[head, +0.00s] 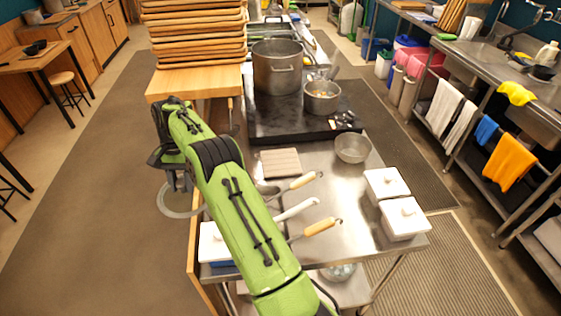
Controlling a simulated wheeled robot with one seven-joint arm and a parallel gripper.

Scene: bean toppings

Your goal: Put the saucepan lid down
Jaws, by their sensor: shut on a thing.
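My gripper (178,184) is at the end of my green arm, left of the steel table's edge and pointing down. It is shut on the saucepan lid (169,211), a round piece with a pale grey rim. The lid is over the floor side, left of the table and below the wooden counter end. My arm hides its right part. The small steel saucepan (322,103) stands uncovered on the black stove (263,125), right of a large steel pot (278,70).
The steel table (338,190) holds a steel bowl (352,148), white lidded boxes (403,218), a beige board (281,163) and several utensils. Stacked wooden trays (197,35) stand on a wooden counter (190,84). Bare table shows between the bowl and the utensils.

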